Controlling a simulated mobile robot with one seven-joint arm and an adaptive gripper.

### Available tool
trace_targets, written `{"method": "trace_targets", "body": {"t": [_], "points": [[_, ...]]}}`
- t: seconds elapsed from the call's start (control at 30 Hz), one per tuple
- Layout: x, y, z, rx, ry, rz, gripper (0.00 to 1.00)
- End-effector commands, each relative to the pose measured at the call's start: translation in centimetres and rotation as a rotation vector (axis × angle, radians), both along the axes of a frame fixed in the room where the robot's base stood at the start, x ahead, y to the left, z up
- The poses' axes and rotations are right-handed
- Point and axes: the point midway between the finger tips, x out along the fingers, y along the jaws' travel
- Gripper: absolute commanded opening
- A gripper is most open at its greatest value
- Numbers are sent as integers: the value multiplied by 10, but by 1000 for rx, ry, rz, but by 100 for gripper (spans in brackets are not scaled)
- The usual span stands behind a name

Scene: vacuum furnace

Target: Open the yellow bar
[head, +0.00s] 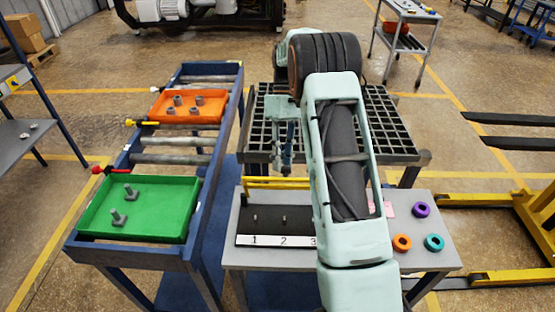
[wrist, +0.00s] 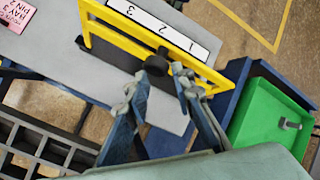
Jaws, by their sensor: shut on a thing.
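The yellow bar (head: 262,182) stands along the far edge of the black board (head: 270,226), which has a white strip marked 1, 2, 3. In the wrist view the yellow bar (wrist: 125,37) runs diagonally, with a dark round knob (wrist: 156,66) on its near side. My gripper (wrist: 158,75) has its two fingers on either side of this knob and is shut on it. In the head view my gripper (head: 285,168) is just behind the bar, and my arm hides the board's right end.
Purple (head: 421,209), orange (head: 402,242) and teal (head: 434,242) rings lie on the grey table's right side. A black grid table (head: 404,138) stands behind. At left, a roller conveyor carries a green tray (head: 140,233) and an orange tray (head: 212,117) with grey parts.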

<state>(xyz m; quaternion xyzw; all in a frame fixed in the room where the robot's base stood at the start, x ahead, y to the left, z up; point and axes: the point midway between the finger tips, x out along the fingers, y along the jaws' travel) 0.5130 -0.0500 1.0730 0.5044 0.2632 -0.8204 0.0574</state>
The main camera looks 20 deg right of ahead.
Motion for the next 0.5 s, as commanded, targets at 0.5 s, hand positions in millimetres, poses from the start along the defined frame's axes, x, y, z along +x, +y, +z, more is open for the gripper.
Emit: {"method": "trace_targets", "body": {"t": [0.5], "points": [[7, -24, -26, 14, 133, -6, 0]]}}
